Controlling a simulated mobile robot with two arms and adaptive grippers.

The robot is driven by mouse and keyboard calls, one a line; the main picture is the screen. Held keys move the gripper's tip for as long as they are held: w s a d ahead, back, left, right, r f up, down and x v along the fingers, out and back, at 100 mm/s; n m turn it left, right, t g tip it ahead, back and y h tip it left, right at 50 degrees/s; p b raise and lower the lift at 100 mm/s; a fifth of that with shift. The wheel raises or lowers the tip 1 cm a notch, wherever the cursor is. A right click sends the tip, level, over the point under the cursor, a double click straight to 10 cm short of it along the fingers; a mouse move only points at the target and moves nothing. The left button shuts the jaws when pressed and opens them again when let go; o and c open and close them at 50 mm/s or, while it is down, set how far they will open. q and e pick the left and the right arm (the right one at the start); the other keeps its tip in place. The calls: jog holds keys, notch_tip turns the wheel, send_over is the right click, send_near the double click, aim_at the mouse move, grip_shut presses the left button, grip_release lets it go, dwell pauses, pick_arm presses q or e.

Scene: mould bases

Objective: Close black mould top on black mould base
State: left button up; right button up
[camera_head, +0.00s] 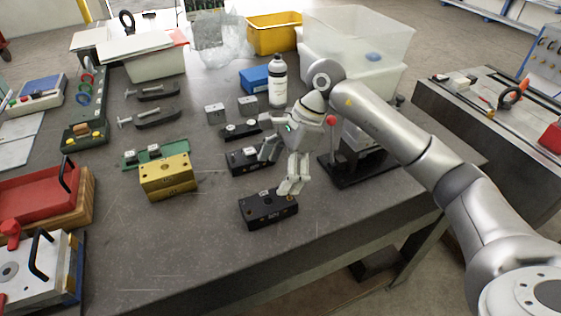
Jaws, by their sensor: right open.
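A black mould block (268,208) lies on the table near the front edge. A second black block (243,163) lies behind it and slightly left, and a lower dark piece (238,130) with light parts on it lies farther back. I cannot tell for sure which is the mould top and which the base. My right gripper (277,174) is open and empty, its fingers pointing down. One finger is beside the right end of the second block; the other appears above the front block's back edge. I cannot tell whether they touch. My left gripper is not in view.
A yellow block (168,178) stands on the left by a green plate (127,159). A white bottle (278,82), a blue box (254,79) and a clear bin (362,40) are behind. A dark stand (352,173) is right of the gripper. The front middle table is clear.

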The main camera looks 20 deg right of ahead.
aim_at(268, 205)
jog(key=shift+w+d, duration=0.1)
jog(key=shift+d, duration=0.4)
jog(key=shift+f+h, duration=0.2)
jog(key=shift+h, duration=0.1)
jog(key=p+x, duration=0.3)
jog(key=x, duration=0.6)
jog(key=shift+a, duration=0.1)
jog(key=shift+a+f, duration=0.25)
jog(key=shift+f, duration=0.35)
jog(key=c, duration=1.6)
jog(key=shift+r, duration=0.15)
jog(key=shift+c, duration=0.9)
jog(key=shift+r, duration=0.15)
